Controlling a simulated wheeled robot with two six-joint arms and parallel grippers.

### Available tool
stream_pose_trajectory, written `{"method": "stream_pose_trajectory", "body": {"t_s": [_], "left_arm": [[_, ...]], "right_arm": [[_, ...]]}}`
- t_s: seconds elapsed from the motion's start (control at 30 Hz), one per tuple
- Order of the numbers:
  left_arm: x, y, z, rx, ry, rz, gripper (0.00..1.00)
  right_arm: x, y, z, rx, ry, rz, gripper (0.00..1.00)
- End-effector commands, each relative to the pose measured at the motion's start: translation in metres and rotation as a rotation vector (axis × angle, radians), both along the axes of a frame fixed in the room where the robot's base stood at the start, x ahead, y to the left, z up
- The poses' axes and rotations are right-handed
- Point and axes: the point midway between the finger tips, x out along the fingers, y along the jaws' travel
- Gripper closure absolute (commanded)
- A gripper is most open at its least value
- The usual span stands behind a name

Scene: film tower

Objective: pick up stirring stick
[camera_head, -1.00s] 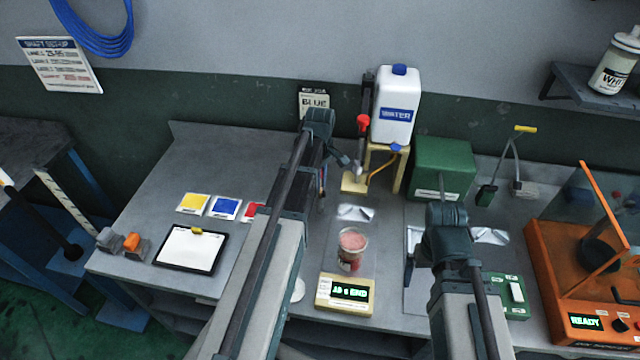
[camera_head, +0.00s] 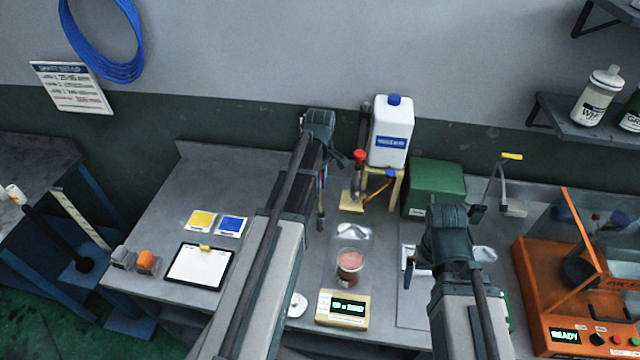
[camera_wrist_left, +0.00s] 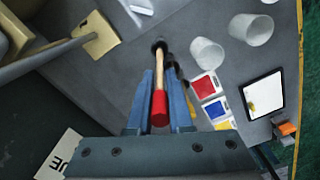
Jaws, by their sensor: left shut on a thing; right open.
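The stirring stick (camera_wrist_left: 158,72) has a pale wooden shaft, a red end and a dark far tip. My left gripper (camera_wrist_left: 160,90) is shut on it near the red end, with blue fingers on both sides. In the head view the stick (camera_head: 321,207) hangs below my left gripper (camera_head: 323,172), roughly upright, its upper part hidden by the gripper and arm. My right gripper (camera_head: 411,262) is open over the front right of the bench, its fingers mostly hidden behind its wrist.
A cup of pinkish content (camera_head: 349,268) stands behind a display box (camera_head: 341,308). A water container (camera_head: 391,132) on a stand and a green box (camera_head: 435,188) are at the back. Two whitish cups (camera_wrist_left: 207,53) show in the wrist view. An orange machine (camera_head: 545,290) stands at the right.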

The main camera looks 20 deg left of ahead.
Motion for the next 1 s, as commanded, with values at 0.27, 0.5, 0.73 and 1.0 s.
{"method": "stream_pose_trajectory", "body": {"t_s": [0.27,0.5,0.73,1.0], "left_arm": [[0.0,0.0,0.05,0.0,0.0,0.0,1.0],[0.0,0.0,0.079,0.0,0.0,0.0,1.0],[0.0,0.0,0.088,0.0,0.0,0.0,1.0],[0.0,-0.001,0.087,0.0,0.0,-0.003,1.0]], "right_arm": [[0.0,0.0,0.05,0.001,0.001,-0.006,0.0],[0.0,0.0,0.079,0.0,0.002,-0.003,0.0],[-0.001,0.0,0.088,0.0,0.003,-0.001,0.0],[-0.001,0.0,0.087,0.0,0.003,-0.001,0.0]]}}
